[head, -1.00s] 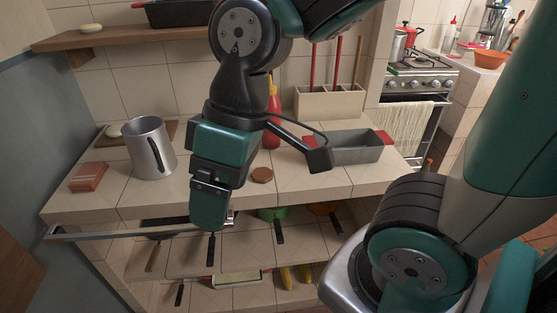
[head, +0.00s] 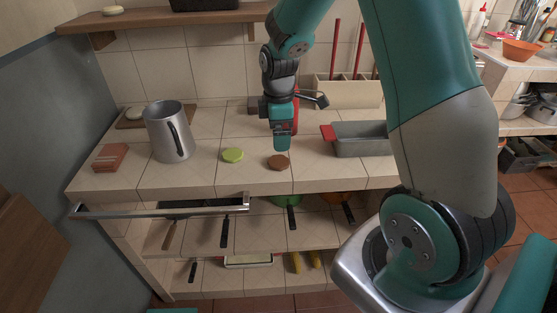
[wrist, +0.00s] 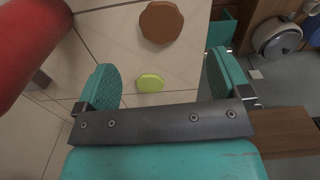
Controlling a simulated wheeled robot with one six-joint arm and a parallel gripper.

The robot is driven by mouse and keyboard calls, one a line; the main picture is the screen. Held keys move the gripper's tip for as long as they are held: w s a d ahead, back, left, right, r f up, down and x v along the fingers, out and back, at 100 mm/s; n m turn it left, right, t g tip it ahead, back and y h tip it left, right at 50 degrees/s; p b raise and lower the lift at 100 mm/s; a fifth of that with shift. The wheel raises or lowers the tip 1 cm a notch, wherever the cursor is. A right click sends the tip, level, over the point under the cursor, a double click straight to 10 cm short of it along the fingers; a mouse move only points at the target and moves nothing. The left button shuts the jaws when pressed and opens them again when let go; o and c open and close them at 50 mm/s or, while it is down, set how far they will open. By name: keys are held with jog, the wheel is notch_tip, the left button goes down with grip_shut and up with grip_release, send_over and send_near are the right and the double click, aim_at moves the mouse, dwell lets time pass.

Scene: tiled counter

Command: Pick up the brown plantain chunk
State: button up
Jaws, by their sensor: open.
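The brown plantain chunk (head: 278,162) is a flat brown disc lying on the tiled counter, near its front edge. In the wrist view the chunk (wrist: 161,22) shows at the top, beyond the fingertips and not between them. My gripper (head: 282,145) points down above the counter, just behind the chunk in the head view, and is apart from it. In the wrist view my gripper (wrist: 163,75) has its two teal fingers wide apart with nothing held.
A green disc (head: 233,155) lies left of the chunk; in the wrist view it (wrist: 150,83) shows between the fingers. A red bottle (wrist: 28,42) stands close to my left finger. A grey pan (head: 362,140) stands right, a metal jug (head: 168,135) left.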

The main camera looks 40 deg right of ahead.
aim_at(279, 161)
notch_tip(279, 161, down, 8)
jog(key=shift+a+f+p, duration=0.1)
jog(key=shift+f+p, duration=0.1)
jog(key=shift+p, duration=0.4)
jog(key=c, duration=1)
